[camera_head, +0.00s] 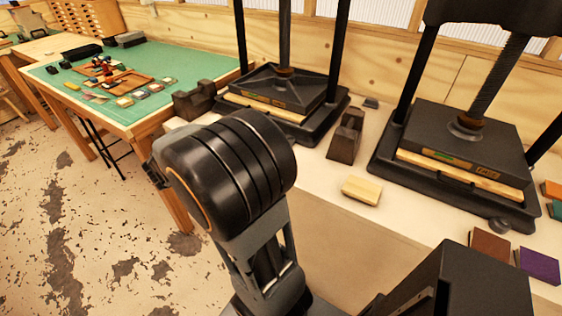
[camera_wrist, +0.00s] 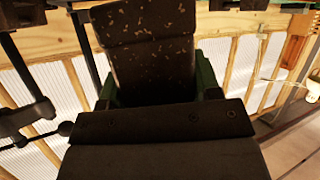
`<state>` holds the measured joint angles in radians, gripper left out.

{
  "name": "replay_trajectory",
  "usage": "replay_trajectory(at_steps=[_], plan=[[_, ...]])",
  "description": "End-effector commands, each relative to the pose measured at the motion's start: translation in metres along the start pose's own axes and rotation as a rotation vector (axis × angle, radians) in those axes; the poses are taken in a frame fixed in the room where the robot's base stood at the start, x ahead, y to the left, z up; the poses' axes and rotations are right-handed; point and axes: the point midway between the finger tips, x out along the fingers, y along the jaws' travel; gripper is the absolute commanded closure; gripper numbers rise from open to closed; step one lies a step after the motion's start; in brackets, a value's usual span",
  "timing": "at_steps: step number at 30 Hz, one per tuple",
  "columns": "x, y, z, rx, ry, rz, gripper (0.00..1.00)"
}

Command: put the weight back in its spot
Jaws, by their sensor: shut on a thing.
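In the wrist view my gripper (camera_wrist: 157,88) is shut on a dark, speckled weight (camera_wrist: 150,60), with a green-edged finger on each side. The weight's far end reaches the top of the picture; its lower part is hidden behind my gripper body. In the head view my arm fills the middle and hides the gripper and the held weight. Two similar dark stepped weights stand on the pale bench (camera_head: 405,222): one (camera_head: 194,100) left of the left press, one (camera_head: 345,136) between the presses. I cannot tell which place is the held weight's spot.
Two black presses stand on the bench, left (camera_head: 282,95) and right (camera_head: 458,150). A light wooden block (camera_head: 361,190) lies near the front edge. Brown (camera_head: 489,246) and purple (camera_head: 540,265) pieces lie at right. A green-topped table (camera_head: 175,72) stands at left, with open floor before it.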

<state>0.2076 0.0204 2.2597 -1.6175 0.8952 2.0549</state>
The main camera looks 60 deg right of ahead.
Motion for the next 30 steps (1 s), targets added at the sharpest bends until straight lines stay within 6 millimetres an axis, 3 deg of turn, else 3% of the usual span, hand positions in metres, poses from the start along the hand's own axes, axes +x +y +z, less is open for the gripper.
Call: replay_trajectory(at_steps=[1,6,12,18,22,30], plan=[[0.008,0.021,-0.007,0.048,-0.003,0.081,1.00],[0.020,0.085,-0.013,0.175,-0.032,0.331,1.00],[0.020,0.139,-0.011,0.287,-0.050,0.551,1.00],[0.016,0.167,-0.006,0.350,-0.058,0.674,1.00],[0.024,0.175,-0.006,0.366,-0.059,0.707,1.00],[0.079,0.181,-0.004,0.365,-0.062,0.717,1.00]])
